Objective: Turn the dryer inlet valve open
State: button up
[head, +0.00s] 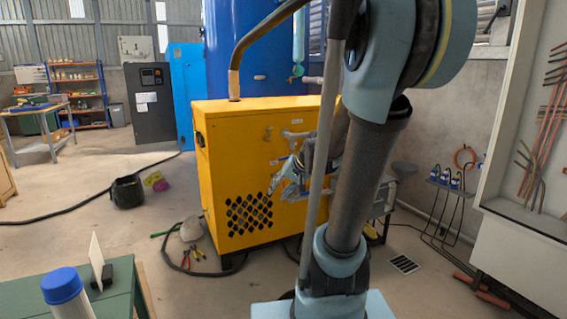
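The yellow dryer cabinet (225,160) stands in the middle, with a dark diamond-pattern vent low on its front. A brown pipe (235,83) rises from its top and bends up to the right. My gripper (283,184) is in front of the cabinet's right part, left of my arm's large links. Its fingers are small and partly hidden, so I cannot tell whether they are open or shut. Small grey fittings (293,134) show just above the gripper. I cannot make out which part is the inlet valve or its handle, or whether my gripper touches it.
A blue tank (262,50) stands behind the dryer. Pliers (197,251) and a pale bag (191,229) lie on the floor before it. A cable crosses the floor. A white cabinet (520,255) bounds the right.

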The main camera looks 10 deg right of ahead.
jog(key=w+r+m+t+y, duration=0.2)
jog(key=w+t, duration=0.1)
jog(key=w, duration=1)
jog(key=m+t+h, duration=0.1)
jog(key=m+t, duration=0.7)
jog(key=m, duration=0.2)
send_near(284, 159)
jog(key=x, duration=1)
jog(key=shift+w, duration=0.3)
jog(key=shift+c, duration=0.3)
grip_shut()
